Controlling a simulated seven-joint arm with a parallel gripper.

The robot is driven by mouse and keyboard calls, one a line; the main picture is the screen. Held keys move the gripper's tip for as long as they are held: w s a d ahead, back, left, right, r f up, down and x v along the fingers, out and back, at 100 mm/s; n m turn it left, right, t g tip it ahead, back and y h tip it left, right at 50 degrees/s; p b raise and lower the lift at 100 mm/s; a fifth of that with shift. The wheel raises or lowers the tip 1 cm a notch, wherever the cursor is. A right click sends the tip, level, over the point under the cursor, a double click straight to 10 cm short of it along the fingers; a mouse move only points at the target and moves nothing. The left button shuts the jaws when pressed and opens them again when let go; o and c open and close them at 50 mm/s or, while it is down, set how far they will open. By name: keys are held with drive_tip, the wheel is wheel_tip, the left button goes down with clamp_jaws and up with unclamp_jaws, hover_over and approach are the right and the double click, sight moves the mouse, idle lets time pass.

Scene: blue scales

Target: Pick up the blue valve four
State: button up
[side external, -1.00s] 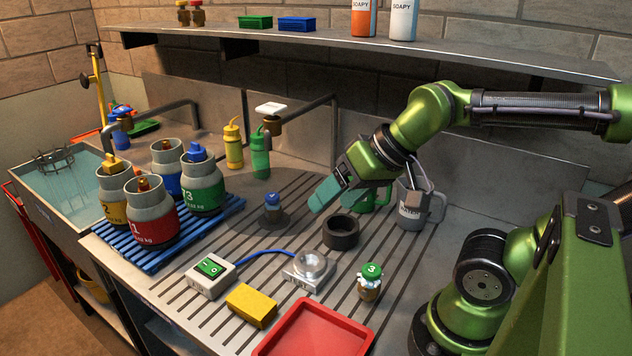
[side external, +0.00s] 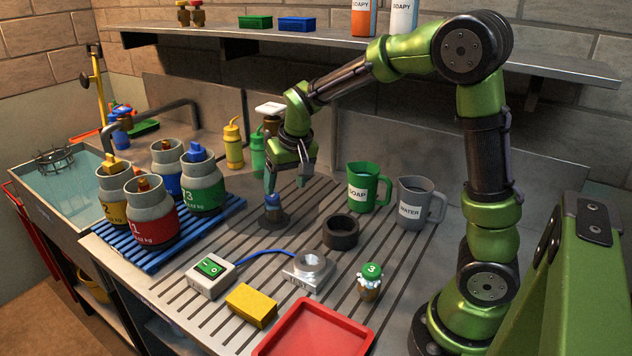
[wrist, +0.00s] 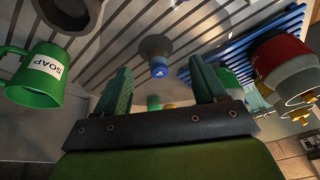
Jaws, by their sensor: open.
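The blue valve four (side external: 272,198) sits upright on a dark round stand (side external: 274,221) on the slatted steel counter. It also shows in the wrist view (wrist: 158,71), where the stand (wrist: 156,46) is behind it. My gripper (side external: 286,181) is just above and beside the valve, pointing down, with its fingers apart and nothing held. In the side view one teal finger overlaps the valve's top. In the wrist view the valve appears between the two open fingertips, just beyond them. I cannot tell whether a finger touches it.
Several gas cylinders stand on a blue slatted rack (side external: 160,256) to the left. A black ring (side external: 341,234), green soap mug (side external: 368,188) and grey water mug (side external: 416,205) stand to the right.

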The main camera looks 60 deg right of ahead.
drive_tip(key=h, duration=0.1)
approach(276, 197)
drive_tip(key=x, duration=0.8)
drive_tip(key=shift+s+a+f, duration=0.1)
drive_tip(key=shift+f, duration=0.05)
drive_tip(key=shift+t, duration=0.3)
drive_tip(key=shift+a+x, duration=0.2)
drive_tip(key=shift+x, duration=2.7)
drive_tip(key=shift+c, duration=0.4)
drive_tip(key=c, duration=1.2)
clamp_jaws()
